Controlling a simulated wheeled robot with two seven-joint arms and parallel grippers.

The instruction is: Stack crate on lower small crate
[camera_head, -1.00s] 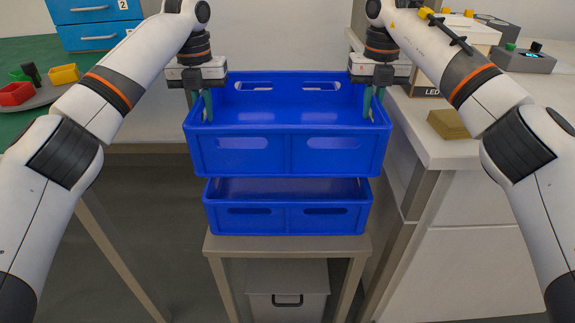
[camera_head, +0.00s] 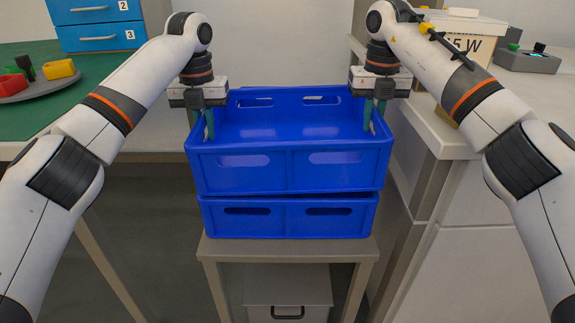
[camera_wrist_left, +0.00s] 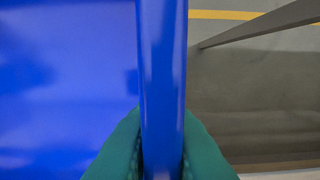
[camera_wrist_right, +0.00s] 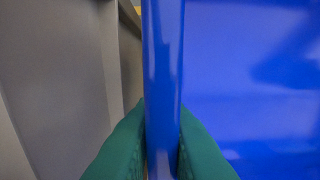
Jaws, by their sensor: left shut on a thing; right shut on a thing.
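The upper blue crate (camera_head: 290,168) is held between my two grippers, right above the lower small blue crate (camera_head: 288,216). In the head view almost no gap shows between them, only a thin dark line at the right; I cannot tell whether they touch all round. My left gripper (camera_head: 204,125) is shut on the crate's left wall, whose rim lies between the green fingers in the left wrist view (camera_wrist_left: 162,90). My right gripper (camera_head: 374,115) is shut on the right wall, seen in the right wrist view (camera_wrist_right: 163,90). The upper crate looks empty and about level.
The lower crate stands on a small beige stand (camera_head: 288,248) with a grey lidded box (camera_head: 287,290) beneath. A white counter (camera_head: 450,143) is close on the right. A green-topped table (camera_head: 100,110) with a tray of coloured bins (camera_head: 38,82) is on the left.

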